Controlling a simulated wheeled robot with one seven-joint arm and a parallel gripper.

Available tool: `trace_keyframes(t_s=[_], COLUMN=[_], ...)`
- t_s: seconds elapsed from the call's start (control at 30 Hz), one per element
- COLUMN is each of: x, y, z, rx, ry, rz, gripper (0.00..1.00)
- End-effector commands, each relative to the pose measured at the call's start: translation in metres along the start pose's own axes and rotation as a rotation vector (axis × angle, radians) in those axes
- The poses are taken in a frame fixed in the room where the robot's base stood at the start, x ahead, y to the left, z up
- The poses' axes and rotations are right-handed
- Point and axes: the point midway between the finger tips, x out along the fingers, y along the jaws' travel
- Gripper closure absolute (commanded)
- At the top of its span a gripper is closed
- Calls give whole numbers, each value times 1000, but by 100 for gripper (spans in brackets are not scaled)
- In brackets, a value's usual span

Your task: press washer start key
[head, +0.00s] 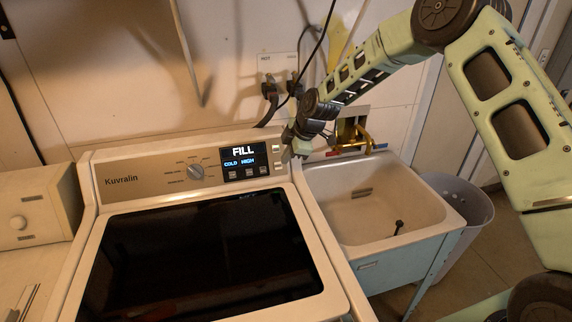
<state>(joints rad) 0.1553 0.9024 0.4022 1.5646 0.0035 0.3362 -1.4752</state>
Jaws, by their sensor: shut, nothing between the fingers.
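The washer (330,308) is a cream top-loader with a dark glass lid, marked Kuvralin. Its rear panel has a dial (195,171) and a black display (243,152) reading FILL, COLD and HIGH. A row of small keys (249,171) sits under the readout, and small light keys (276,150) stand at the panel's right end. I cannot read which is the start key. My gripper (287,156) is shut and empty, with its tips at the panel's right end, close beside those light keys. I cannot tell whether they touch.
A utility sink (385,238) with a brass faucet (352,133) stands right of the washer. Hose valves (279,84) are on the wall behind my gripper. A grey bin (476,212) is beyond the sink. Another cream appliance (35,215) is at the left.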

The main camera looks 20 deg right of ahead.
Motion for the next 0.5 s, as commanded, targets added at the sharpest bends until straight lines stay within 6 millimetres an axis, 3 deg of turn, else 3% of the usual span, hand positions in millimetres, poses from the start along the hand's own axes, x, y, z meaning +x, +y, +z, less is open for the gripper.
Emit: trace_keyframes(t_s=[0.3, 0.5], x=[-52, -71], y=[0, 0], z=[2, 0], rx=[0, 0], ry=[-1, 0], rz=[4, 1], gripper=[100, 100])
